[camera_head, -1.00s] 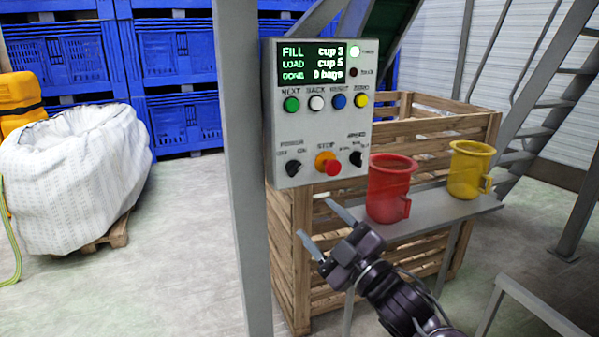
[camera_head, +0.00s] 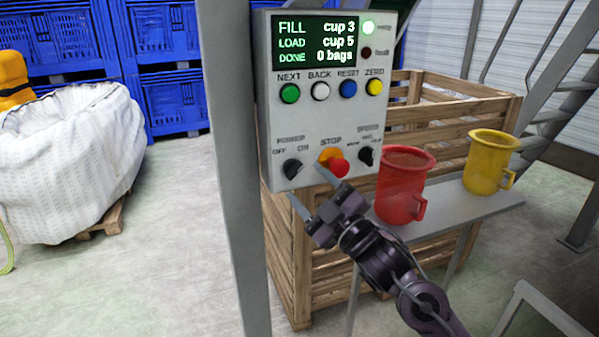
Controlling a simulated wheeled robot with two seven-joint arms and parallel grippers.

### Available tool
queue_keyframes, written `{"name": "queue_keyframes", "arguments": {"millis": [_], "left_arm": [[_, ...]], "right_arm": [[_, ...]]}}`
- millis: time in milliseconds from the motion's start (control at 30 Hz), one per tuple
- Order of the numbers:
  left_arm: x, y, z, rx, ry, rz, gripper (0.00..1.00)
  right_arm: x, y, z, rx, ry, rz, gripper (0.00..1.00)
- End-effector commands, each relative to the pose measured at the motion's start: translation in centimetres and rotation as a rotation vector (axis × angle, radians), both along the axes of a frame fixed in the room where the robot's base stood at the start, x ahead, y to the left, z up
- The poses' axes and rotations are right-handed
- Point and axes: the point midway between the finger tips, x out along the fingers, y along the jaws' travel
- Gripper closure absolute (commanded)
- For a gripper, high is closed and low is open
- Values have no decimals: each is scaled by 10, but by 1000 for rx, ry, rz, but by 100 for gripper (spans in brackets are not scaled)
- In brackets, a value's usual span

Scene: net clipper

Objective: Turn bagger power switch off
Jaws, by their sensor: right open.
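The bagger control box (camera_head: 322,118) is a grey panel on a post, with a lit green screen (camera_head: 316,41) at its top. The black power switch (camera_head: 292,168) is a knob at the panel's lower left, between OFF and ON marks; it seems turned toward ON. My right gripper (camera_head: 307,184) is open and empty, just below the knob in the picture. One fingertip is below the knob and the other is near the stop button; I cannot tell whether they touch the panel. My left gripper is not in view.
The red stop button (camera_head: 339,168) sits right of the power switch, with a black speed knob (camera_head: 367,156) beyond it. A red cup (camera_head: 401,190) and a yellow cup (camera_head: 489,165) stand on a grey shelf (camera_head: 450,205). A wooden crate (camera_head: 285,250) stands behind.

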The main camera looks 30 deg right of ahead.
Motion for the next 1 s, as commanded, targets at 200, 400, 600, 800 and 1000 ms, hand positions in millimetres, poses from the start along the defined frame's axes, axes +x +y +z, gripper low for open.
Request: {"name": "queue_keyframes", "arguments": {"millis": [200, 400, 600, 800, 1000], "left_arm": [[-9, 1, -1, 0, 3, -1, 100], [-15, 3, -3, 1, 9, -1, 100], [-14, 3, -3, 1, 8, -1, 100], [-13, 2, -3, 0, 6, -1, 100], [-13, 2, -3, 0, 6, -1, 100]], "right_arm": [[26, 1, 9, -1, -2, -1, 40], [36, 2, 11, -1, -1, -1, 40], [36, 2, 10, -1, 0, 0, 40], [36, 2, 10, -1, 0, 0, 60], [36, 2, 10, -1, 0, 0, 85]]}}
